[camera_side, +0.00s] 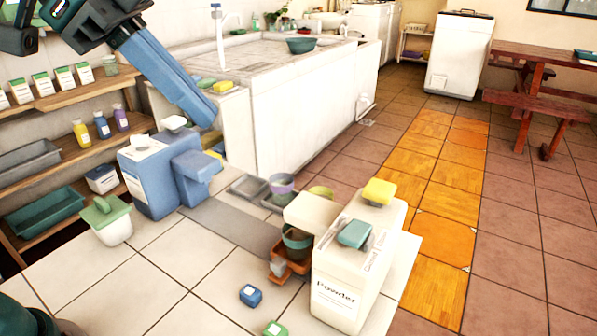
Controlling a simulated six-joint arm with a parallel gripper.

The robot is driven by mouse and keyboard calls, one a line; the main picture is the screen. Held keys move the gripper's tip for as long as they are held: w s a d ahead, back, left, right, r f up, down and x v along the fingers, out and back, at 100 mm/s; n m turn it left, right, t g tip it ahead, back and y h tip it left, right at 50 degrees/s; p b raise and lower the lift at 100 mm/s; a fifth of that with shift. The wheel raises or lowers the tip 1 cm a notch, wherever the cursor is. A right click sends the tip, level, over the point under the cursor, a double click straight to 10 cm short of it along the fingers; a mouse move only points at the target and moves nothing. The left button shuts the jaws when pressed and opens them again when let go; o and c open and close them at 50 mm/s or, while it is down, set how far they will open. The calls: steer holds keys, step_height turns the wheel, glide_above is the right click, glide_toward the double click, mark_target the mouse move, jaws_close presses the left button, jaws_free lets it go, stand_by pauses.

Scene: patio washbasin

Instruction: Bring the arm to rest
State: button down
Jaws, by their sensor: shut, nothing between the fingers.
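My gripper (205,115) reaches in from the upper left on the dark arm. Its long blue fingers are together, with nothing held between them. The fingers slant down to the right, and their tips appear above and behind the blue dispenser box (150,185) in the picture. I cannot tell the exact distance between them.
A cream powder box (345,285) with a yellow block (379,191) and a teal block (354,233) on top stands at front centre. A shelf (75,115) with bottles is at left. The white washbasin (300,110) stands behind. Tiled floor at right is open.

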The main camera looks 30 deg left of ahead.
steer(key=s+a+f+n+y, duration=0.2)
steer(key=s+a+f+n, duration=0.2)
steer(key=f+n, duration=0.2)
steer(key=s+a+f+n+t+y, duration=0.1)
steer(key=s+a+f+n+y, duration=0.2)
steer(key=f, duration=0.6)
steer(key=s+a+n, duration=0.1)
steer(key=a+n, duration=0.1)
steer(key=n, duration=0.1)
steer(key=shift+s, duration=0.15)
